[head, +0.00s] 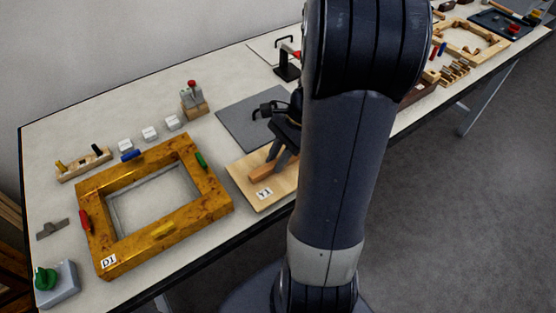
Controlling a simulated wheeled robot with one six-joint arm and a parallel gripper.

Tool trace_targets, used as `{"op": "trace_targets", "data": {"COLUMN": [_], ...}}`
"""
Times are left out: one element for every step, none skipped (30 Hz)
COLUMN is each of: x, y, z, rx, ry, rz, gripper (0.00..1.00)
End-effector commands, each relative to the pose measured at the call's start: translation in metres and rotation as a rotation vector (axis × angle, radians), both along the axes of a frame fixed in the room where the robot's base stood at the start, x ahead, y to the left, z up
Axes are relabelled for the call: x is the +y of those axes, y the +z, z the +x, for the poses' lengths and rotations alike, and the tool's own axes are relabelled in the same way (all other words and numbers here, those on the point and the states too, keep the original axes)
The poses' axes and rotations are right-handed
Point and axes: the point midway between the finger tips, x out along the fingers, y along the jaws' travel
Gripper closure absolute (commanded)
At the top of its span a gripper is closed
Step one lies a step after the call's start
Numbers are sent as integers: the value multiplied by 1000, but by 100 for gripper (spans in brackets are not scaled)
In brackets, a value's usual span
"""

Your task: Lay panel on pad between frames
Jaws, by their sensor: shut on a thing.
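The panel (243,168) is a light wooden board with a raised wooden bar and a label reading Y1. It is right of the gilt frame D1 (158,229), near the table's front edge. My gripper (270,166) is shut on the panel's bar from above; my arm hides the board's right part. I cannot tell whether the board touches the table. A flat grey pad (237,117) lies just behind the panel, partly hidden by my gripper and arm. Another, paler wooden frame (446,46) lies at the far right.
Several small white blocks (150,134), a peg rack (84,164) and a block with a red knob (193,100) stand behind frame D1. A box with a green knob (57,283) is at front left. A black stand with a clamp (286,66) stands behind the pad.

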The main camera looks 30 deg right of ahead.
Motion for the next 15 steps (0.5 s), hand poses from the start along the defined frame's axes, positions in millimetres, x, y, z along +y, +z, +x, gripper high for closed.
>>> {"op": "trace_targets", "data": {"x": [0,0,0,0,0,0,0,0,0,0,0,0,0,0,0], "y": [-8,-11,-14,-14,-14,-14,-14,-14,-14,-14,-15,-16,-17,-17,-17], "z": [-1,0,0,0,0,0,0,0,0,0,0,0,0,0,0], "rx": [4,3,2,1,0,0,0,0,0,0,0,0,0,0,0], "ry": [0,-1,-1,0,-1,0,0,0,0,0,0,0,0,0,0], "rz": [3,2,1,0,0,0,-1,-1,0,0,0,0,0,0,0], "gripper": [100,100,100,100,100,100,100,100,100,100,100,100,100,80,76]}}
